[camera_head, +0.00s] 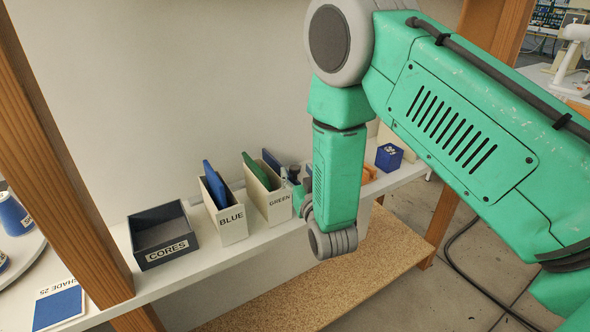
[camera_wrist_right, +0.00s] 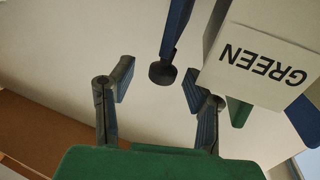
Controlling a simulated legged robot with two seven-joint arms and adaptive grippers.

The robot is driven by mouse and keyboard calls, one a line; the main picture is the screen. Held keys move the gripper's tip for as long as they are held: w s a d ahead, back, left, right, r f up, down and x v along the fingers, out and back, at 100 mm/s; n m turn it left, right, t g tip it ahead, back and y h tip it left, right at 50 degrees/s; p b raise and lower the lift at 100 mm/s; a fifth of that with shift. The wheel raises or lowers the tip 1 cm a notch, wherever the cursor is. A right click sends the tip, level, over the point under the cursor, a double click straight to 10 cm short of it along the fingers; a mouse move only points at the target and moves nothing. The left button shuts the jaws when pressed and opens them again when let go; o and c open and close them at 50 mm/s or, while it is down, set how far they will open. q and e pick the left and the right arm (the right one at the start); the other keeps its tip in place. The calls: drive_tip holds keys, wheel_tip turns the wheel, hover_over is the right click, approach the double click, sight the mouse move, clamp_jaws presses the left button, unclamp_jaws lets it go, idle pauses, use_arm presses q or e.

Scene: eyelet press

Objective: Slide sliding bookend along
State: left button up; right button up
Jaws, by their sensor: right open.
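The sliding bookend appears to be the blue upright piece (camera_wrist_right: 178,25) with a round black knob (camera_wrist_right: 162,73) in the right wrist view, beside the GREEN box (camera_wrist_right: 262,66). In the head view the dark knob (camera_head: 294,172) shows just right of the GREEN box (camera_head: 278,205), and my arm hides most of what is around it. My right gripper (camera_wrist_right: 158,84) is open, with one finger on each side of the knob and gaps showing. In the head view this gripper (camera_head: 301,192) is partly hidden by its own wrist. My left gripper is not in view.
The white shelf (camera_head: 262,238) also bears a BLUE box (camera_head: 233,226) and a dark CORES tray (camera_head: 166,252). Wooden posts (camera_head: 70,170) frame the shelf. A lower board (camera_head: 330,275) lies below.

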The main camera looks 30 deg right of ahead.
drive_tip(key=v, duration=1)
drive_tip(key=shift+c, duration=1.4)
drive_tip(key=n+y+b, duration=0.2)
drive_tip(key=n+y, duration=0.4)
drive_tip(key=y, duration=0.3)
approach(291, 166)
drive_tip(key=x, duration=1.1)
drive_tip(key=shift+d+f, duration=0.25)
drive_tip(key=shift+d, duration=0.15)
drive_tip(key=shift+w+a, duration=0.25)
drive_tip(key=shift+w, duration=0.05)
drive_tip(key=shift+a, duration=0.1)
